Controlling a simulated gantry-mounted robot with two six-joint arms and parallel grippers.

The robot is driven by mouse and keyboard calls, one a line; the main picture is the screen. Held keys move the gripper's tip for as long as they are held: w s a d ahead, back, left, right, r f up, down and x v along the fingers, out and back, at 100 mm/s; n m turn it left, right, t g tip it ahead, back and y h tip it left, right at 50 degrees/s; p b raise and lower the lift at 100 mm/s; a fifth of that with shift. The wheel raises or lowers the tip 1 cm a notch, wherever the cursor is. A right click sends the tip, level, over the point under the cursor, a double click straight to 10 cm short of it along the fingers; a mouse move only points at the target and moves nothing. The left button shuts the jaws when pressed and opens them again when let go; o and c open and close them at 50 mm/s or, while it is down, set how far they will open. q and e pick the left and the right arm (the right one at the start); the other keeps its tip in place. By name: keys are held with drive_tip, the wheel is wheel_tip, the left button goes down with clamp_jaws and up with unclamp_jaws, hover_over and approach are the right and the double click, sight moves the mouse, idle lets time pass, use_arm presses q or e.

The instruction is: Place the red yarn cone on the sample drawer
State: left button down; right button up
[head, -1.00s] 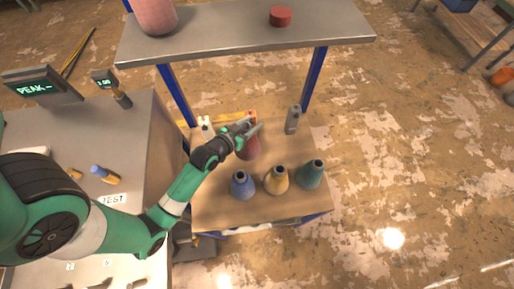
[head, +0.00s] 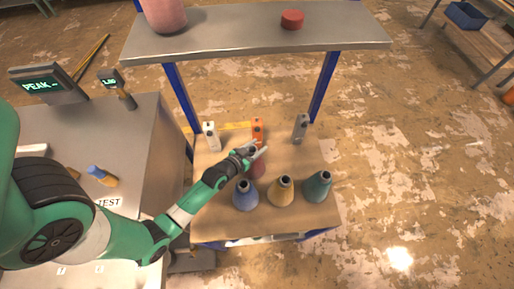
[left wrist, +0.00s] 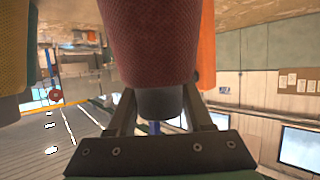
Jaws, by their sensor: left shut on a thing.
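The red yarn cone (head: 257,168) is at the wooden-topped cart, behind the blue and yellow cones. My left gripper (head: 256,153) is shut on its narrow top. In the left wrist view the red cone (left wrist: 155,45) fills the upper middle, its dark tip (left wrist: 160,103) between the fingers (left wrist: 160,115). I cannot tell whether its base touches the cart. A pale panel with numbered labels (head: 80,270), below the "TEST" label at the lower left, may be the sample drawer; my arm hides part of it. My right gripper is not in view.
Blue (head: 245,196), yellow (head: 280,192) and teal (head: 318,187) cones stand along the cart's (head: 290,222) front. White (head: 211,137), orange (head: 257,130) and grey (head: 300,128) items stand behind. A metal shelf (head: 230,35) spans above the back. A steel cabinet (head: 120,130) is at left.

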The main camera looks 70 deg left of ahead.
use_arm(q)
drive_tip(key=shift+f, duration=0.15)
drive_tip(key=shift+c, duration=1.5)
unclamp_jaws()
drive_tip(key=shift+s+d+r, duration=0.1)
drive_tip(key=shift+s+r, duration=0.05)
drive_tip(key=shift+r, duration=0.15)
drive_tip(key=p+v, duration=0.1)
drive_tip(key=v, duration=1)
drive_tip(key=shift+s, duration=0.25)
drive_tip(key=shift+r, duration=0.1)
